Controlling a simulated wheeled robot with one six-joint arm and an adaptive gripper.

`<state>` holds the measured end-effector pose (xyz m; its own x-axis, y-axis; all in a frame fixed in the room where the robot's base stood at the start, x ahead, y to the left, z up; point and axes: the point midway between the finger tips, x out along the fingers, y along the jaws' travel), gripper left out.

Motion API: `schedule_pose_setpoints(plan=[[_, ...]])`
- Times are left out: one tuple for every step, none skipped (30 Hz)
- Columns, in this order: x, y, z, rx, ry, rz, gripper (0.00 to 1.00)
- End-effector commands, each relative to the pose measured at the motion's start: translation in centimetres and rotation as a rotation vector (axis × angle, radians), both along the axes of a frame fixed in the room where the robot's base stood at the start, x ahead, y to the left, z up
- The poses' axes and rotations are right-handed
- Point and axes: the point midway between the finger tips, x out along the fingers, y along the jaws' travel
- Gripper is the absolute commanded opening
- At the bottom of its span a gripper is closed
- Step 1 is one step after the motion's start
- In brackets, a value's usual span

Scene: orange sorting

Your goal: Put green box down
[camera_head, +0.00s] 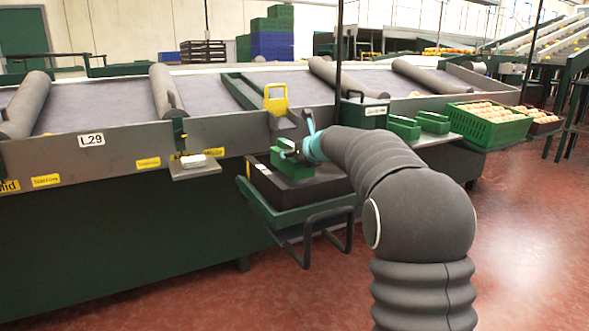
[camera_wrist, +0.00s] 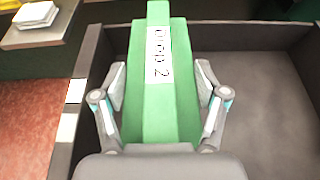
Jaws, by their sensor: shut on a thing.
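The green box (camera_wrist: 165,100) has a white label with black lettering and lies between the fingers of my gripper (camera_wrist: 162,95) in the wrist view. The fingers are shut on its two long sides. In the head view the green box (camera_head: 290,160) is at the end of my arm, over a dark crate (camera_head: 310,187). The wrist view shows the crate's left wall (camera_wrist: 92,60) and its bare dark floor to the right of the box. I cannot tell whether the box touches the crate's floor.
The dark crate sits on a green shelf with a dark tubular handle (camera_head: 325,238). Other green boxes (camera_head: 404,127) stand to the right on the ledge, near a green crate of oranges (camera_head: 487,125). A small grey shelf with white items (camera_head: 194,162) is to the left.

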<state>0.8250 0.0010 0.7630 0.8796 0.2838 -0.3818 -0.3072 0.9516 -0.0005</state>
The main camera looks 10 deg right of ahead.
Motion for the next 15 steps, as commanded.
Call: schedule_pose_setpoints(plan=[[0.0, 0.0, -0.7, 0.0, 0.0, 0.0, 0.25], [0.0, 0.0, -1.1, 0.001, 0.0, 0.0, 0.25], [0.0, 0.0, -1.7, 0.002, 0.001, -0.001, 0.25], [0.0, -0.1, -2.2, 0.001, 0.001, -0.002, 0.25], [0.0, -0.1, -2.6, 0.001, 0.0, -0.001, 0.25], [0.0, -0.1, -3.2, 0.001, 0.0, -0.002, 0.25], [0.0, 0.0, -3.5, 0.001, 0.0, -0.002, 0.25], [0.0, -0.1, -3.7, 0.0, 0.0, -0.001, 0.25], [0.0, -0.1, -3.8, 0.0, 0.0, -0.001, 0.25], [0.0, -0.1, -3.8, 0.001, -0.001, -0.001, 0.25], [0.0, -0.1, -3.7, 0.001, -0.001, -0.001, 0.25], [0.0, -0.1, -3.7, 0.001, -0.001, -0.001, 0.25], [0.0, -0.1, -3.6, 0.0, -0.001, -0.001, 0.25], [0.0, -0.1, -3.6, 0.0, -0.001, -0.001, 0.25], [0.0, -0.1, -3.6, 0.0, -0.001, -0.001, 0.25]])
